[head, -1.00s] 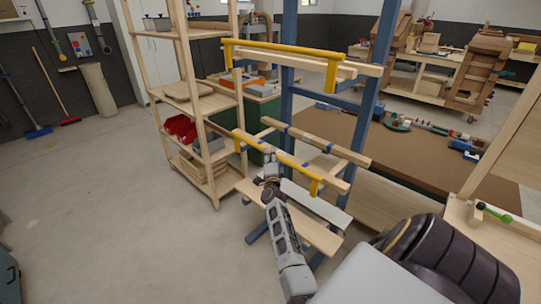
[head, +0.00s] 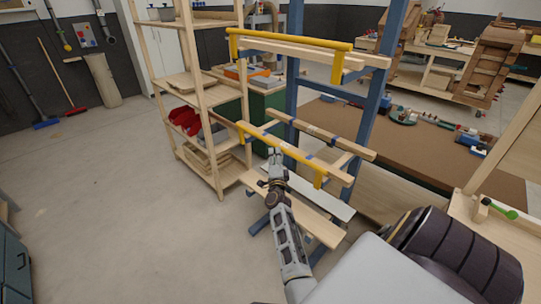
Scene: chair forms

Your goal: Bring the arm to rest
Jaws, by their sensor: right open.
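My right gripper (head: 275,158) is small in the head view, at the far end of my grey arm that rises from the bottom middle. Its fingers are apart and nothing shows between them. It appears just in front of the lower yellow bar (head: 262,138) of a blue-framed wooden rack; I cannot tell whether it touches. The wooden slat (head: 318,228) and a pale grey slat (head: 325,197) of the rack lie beside and behind my forearm. My left gripper is out of view.
An upper yellow bar (head: 290,40) crosses the blue frame (head: 362,125) higher up. The floor (head: 110,200) at left is clear.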

